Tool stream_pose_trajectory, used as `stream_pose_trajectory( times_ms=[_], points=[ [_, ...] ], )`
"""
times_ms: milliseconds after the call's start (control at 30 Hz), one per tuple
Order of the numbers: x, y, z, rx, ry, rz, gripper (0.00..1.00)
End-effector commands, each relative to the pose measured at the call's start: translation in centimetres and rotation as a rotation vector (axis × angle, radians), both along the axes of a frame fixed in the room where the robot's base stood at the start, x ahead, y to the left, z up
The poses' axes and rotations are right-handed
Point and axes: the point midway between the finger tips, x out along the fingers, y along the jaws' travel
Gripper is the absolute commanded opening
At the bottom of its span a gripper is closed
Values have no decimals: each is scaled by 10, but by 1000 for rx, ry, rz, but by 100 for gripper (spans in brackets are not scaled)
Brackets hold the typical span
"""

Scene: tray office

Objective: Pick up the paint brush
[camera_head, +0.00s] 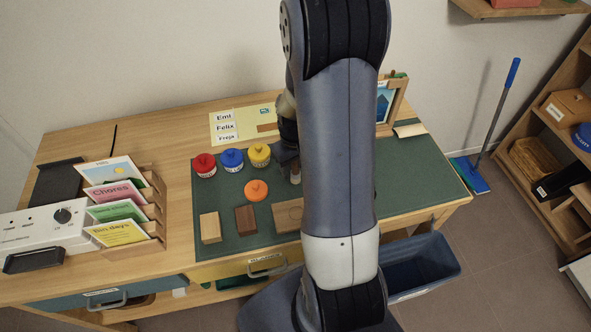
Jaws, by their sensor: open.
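I cannot make out a paint brush in this view; my arm covers the middle of the table. My gripper (292,176) shows only in part at the left edge of the arm, pointing down low over the green mat (222,182). Its jaws are open, and their far side is hidden behind the arm. Just left of it are red (205,165), blue (232,159) and yellow (259,154) paint pots and an orange round piece (256,190).
Wooden blocks (210,228) lie along the mat's front. A card rack (150,215) and a white device (40,228) stand left. A picture stand (394,103) is behind the arm. A blue bin (425,262) stands at the table's front right.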

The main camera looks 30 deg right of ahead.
Motion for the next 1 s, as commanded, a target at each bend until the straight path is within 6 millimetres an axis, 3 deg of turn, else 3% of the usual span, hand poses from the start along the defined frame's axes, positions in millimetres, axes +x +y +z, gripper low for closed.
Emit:
stream_pose_trajectory(
  times_ms=[200, 800, 1000],
  points=[
    [0, 0, -1, 0, 0, 0, 50],
    [0, 0, -1, 0, 0, 0, 2],
    [0, 0, 0, 0, 0, 0, 1]
  ],
)
